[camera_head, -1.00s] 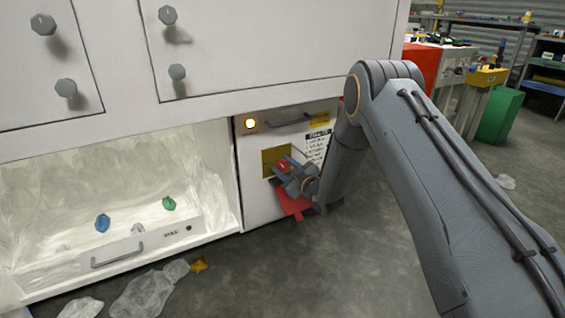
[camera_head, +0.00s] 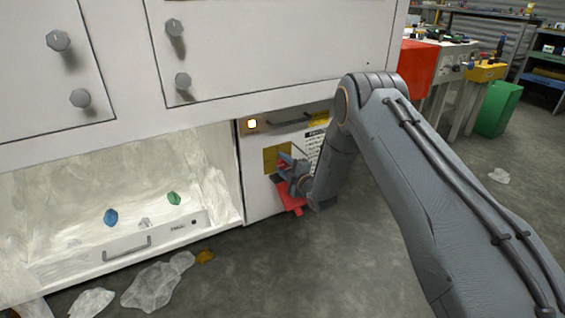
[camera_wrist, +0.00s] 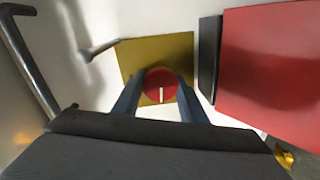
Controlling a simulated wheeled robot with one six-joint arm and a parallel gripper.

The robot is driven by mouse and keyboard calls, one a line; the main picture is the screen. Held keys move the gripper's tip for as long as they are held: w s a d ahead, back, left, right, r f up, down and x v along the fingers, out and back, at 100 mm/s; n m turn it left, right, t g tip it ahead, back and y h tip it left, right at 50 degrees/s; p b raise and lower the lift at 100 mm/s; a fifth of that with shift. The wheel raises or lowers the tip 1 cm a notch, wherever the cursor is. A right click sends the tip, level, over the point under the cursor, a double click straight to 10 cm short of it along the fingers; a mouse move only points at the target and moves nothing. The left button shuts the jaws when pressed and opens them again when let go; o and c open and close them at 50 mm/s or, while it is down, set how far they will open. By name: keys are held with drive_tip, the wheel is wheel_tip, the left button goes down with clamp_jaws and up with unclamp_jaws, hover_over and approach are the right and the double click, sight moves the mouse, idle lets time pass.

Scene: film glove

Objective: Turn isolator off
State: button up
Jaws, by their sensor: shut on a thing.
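The isolator is a round red knob (camera_wrist: 160,85) with a white mark, on a yellow plate (camera_wrist: 180,50) on the white cabinet front. In the wrist view the white mark points toward the bottom of the picture. My gripper (camera_wrist: 158,88) has one finger on each side of the knob and is shut on it. In the head view my gripper (camera_head: 284,163) is at the yellow plate (camera_head: 271,158) and hides most of the knob.
A square lamp (camera_head: 252,124) glows above the plate, beside a dark handle (camera_head: 292,118). A red panel (camera_head: 288,195) sits just below my gripper and close beside the plate in the wrist view. An open bay (camera_head: 60,190) lies left. Crumpled film (camera_head: 155,287) lies on the floor.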

drive_tip(key=shift+n, duration=0.4)
drive_tip(key=shift+f, duration=0.1)
drive_tip(key=o, duration=1.1)
drive_tip(key=shift+c, duration=0.2)
drive_tip(key=shift+s+d, duration=0.1)
drive_tip(key=shift+d, duration=0.05)
drive_tip(key=p+v, duration=0.3)
drive_tip(key=v, duration=0.4)
drive_tip(key=shift+s, duration=0.3)
drive_tip(key=shift+d, duration=0.1)
